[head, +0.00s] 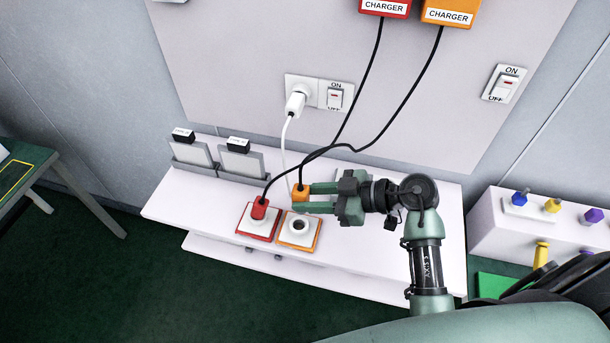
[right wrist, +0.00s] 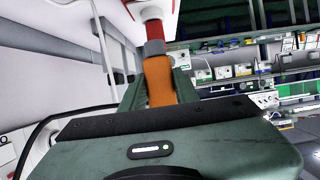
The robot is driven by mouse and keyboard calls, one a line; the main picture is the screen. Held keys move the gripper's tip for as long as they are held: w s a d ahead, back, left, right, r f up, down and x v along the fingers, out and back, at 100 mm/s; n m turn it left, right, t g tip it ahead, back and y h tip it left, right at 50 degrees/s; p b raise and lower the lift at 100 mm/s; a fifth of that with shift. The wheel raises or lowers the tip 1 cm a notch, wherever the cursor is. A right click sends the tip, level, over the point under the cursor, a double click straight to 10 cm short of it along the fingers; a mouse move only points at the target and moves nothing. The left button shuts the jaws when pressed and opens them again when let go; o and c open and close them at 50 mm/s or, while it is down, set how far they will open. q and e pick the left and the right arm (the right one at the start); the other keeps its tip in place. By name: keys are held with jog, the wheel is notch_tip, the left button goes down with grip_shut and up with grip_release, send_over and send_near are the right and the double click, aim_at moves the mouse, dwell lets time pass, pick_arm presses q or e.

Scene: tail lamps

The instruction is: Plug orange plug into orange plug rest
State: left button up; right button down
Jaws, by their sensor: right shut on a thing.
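The orange plug (head: 300,193) is between the fingers of my right gripper (head: 318,197), on a black cable from the orange charger (head: 449,14). In the right wrist view the orange plug (right wrist: 159,82) sits between the fingers, with a grey end pointing away from the palm. The orange plug rest (head: 299,231) is an orange-rimmed square with a white top and dark round socket, empty, on the white shelf. The held plug appears just behind it in the head view; its height above the shelf is unclear. My left gripper is not in view.
A red plug (head: 259,208) stands in the red plug rest (head: 257,222), close left of the orange one. A white plug (head: 296,101) is in the wall socket, its cable hanging behind. Black charger cables cross above the white shelf (head: 372,226). Colored knobs stand on a right-hand bench (head: 490,235).

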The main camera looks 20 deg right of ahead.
jog(key=shift+w+a+r, duration=0.1)
jog(key=shift+a+r, duration=0.1)
jog(key=shift+w+f, duration=0.15)
jog(key=shift+w+a+f, duration=0.1)
jog(key=shift+r+p, duration=0.2)
jog(key=shift+p, duration=0.3)
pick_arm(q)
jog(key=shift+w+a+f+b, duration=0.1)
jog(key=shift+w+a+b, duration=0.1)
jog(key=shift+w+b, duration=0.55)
pick_arm(e)
jog(key=shift+f, duration=2.95)
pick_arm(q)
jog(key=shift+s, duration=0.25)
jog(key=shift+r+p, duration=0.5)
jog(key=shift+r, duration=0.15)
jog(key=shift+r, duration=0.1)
